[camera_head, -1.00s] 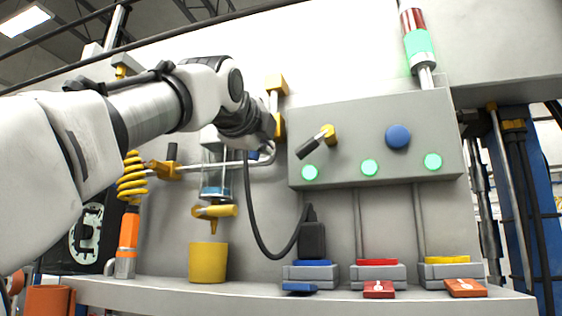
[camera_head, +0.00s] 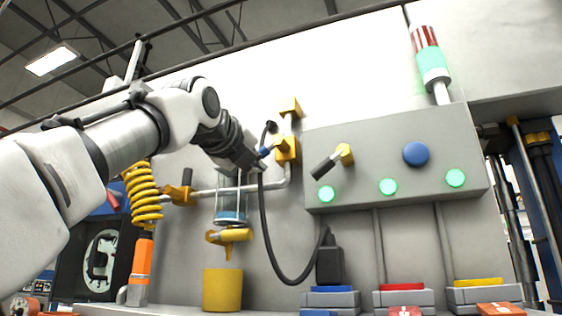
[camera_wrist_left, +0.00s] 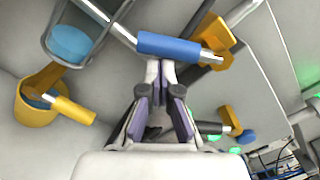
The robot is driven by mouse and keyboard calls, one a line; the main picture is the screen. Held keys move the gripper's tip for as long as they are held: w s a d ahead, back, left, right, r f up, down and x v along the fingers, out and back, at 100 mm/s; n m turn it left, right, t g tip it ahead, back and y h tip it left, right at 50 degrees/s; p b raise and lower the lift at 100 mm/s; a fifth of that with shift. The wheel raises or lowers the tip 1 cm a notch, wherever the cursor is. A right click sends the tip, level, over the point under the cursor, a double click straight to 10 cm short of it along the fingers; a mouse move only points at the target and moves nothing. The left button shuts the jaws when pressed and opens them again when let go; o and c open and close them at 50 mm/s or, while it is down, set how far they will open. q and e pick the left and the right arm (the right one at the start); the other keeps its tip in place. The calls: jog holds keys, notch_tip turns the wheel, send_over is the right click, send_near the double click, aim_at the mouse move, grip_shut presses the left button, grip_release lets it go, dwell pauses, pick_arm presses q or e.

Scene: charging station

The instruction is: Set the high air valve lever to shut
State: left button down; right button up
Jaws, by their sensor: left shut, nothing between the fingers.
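The high air valve is a yellow body (camera_head: 288,150) on the upright pipe left of the grey panel. Its blue lever handle (camera_head: 266,151) points left from it in the head view. In the left wrist view the blue handle (camera_wrist_left: 176,46) lies crosswise just beyond my fingertips, with the yellow valve body (camera_wrist_left: 216,46) at its right end. My left gripper (camera_head: 256,162) is beside the lever; its fingers are together and empty in the wrist view (camera_wrist_left: 160,68). I cannot tell whether the tips touch the handle. My right gripper is not in view.
A grey panel (camera_head: 400,130) with a black-handled lever (camera_head: 332,162), blue button and green lights stands right. A black cable (camera_head: 268,235) hangs below my gripper. A glass cylinder (camera_head: 231,205) with a yellow tap, a yellow cup (camera_head: 222,290) and another valve (camera_head: 179,192) are lower left.

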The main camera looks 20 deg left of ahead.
pick_arm(q)
jog(key=a+r+p, duration=0.2)
jog(key=shift+s+r, duration=0.1)
jog(key=shift+r, duration=0.2)
jog(key=shift+r+p, duration=0.25)
jog(key=shift+p, duration=0.05)
dwell(0.6)
